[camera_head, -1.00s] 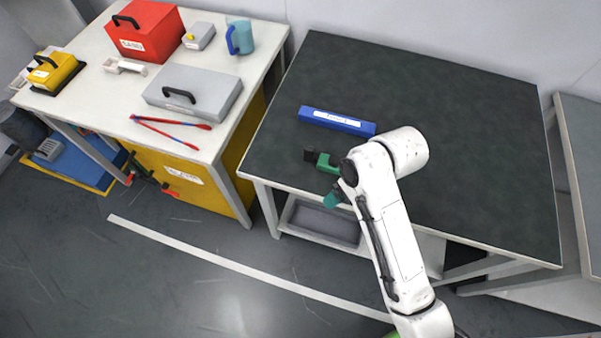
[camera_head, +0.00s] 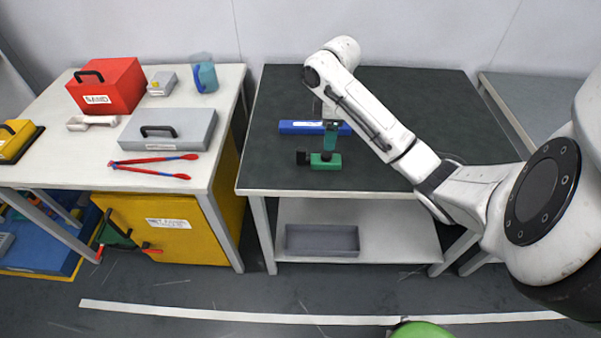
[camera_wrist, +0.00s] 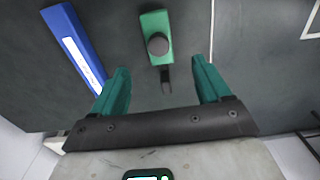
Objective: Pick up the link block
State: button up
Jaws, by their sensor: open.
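A small green block (camera_head: 328,162) with black parts lies on the dark-topped table near its front edge; I take it as the link block.
A blue bar with a white label (camera_head: 300,127) lies just behind the block. It also shows in the wrist view (camera_wrist: 76,45). A grey tray (camera_head: 322,240) sits on the lower shelf. The table's right side is clear. A white bench (camera_head: 212,140) with tools stands at left.

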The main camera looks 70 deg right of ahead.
aim_at(327, 153)
jog(key=shift+s+d+f, duration=0.15)
jog(key=shift+s+f, duration=0.1)
jog(key=shift+s, duration=0.1)
notch_tip(327, 153, down, 5)
jog(key=shift+w, duration=0.1)
jog(key=shift+w+f, duration=0.15)
jog(key=shift+f, duration=1.25)
jog(key=shift+w+f, duration=0.1)
jog(key=shift+f, duration=1.25)
jog(key=c, duration=1.2)
